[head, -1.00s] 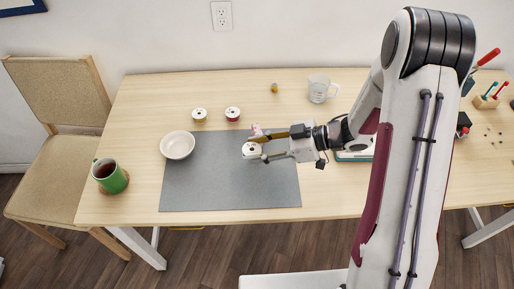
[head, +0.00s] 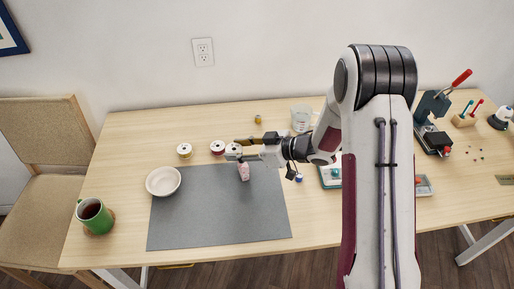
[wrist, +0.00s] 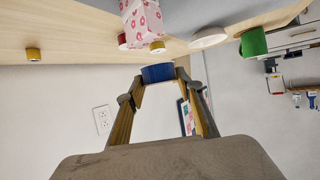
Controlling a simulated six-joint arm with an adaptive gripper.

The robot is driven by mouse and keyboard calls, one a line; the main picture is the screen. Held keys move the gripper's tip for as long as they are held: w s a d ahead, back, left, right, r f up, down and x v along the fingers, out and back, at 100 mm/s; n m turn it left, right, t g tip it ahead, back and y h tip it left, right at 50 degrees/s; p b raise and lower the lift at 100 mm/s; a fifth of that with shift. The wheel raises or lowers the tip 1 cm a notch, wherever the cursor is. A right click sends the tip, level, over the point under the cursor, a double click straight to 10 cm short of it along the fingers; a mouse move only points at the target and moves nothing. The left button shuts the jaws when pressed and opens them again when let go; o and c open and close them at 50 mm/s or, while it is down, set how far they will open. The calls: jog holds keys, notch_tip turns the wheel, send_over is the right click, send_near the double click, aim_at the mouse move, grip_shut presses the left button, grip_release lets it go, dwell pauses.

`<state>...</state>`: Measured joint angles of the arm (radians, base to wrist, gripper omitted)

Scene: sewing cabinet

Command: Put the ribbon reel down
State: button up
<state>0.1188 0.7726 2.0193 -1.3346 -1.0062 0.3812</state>
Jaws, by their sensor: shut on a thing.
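My gripper (head: 236,149) is shut on a ribbon reel (head: 232,147), which shows a white top with a dark hole in the head view. In the wrist view the held reel (wrist: 158,73) has a blue side and sits between both fingertips. It is near the back edge of the grey mat, just right of a red reel (head: 217,147). A yellow reel (head: 184,150) stands further left. I cannot tell whether the held reel touches the table or how high it is.
A pink patterned item (head: 244,172) is on the grey mat (head: 215,225), close in front of my gripper. A white bowl (head: 163,181) and green mug (head: 95,215) are left. A small yellow item (head: 258,119) and clear measuring cup (head: 301,117) stand behind. The mat's front is clear.

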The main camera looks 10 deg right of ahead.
jog(key=w+d+m+t+h, duration=0.4)
jog(key=w+d+m, duration=0.2)
jog(key=w, duration=0.5)
jog(key=shift+d+t+h, duration=0.3)
jog(key=shift+d+h, duration=0.1)
jog(key=shift+d, duration=0.55)
jog(key=shift+f, duration=3.05)
jog(key=shift+f, duration=0.15)
jog(key=shift+f, duration=1.7)
jog(key=shift+f, duration=0.1)
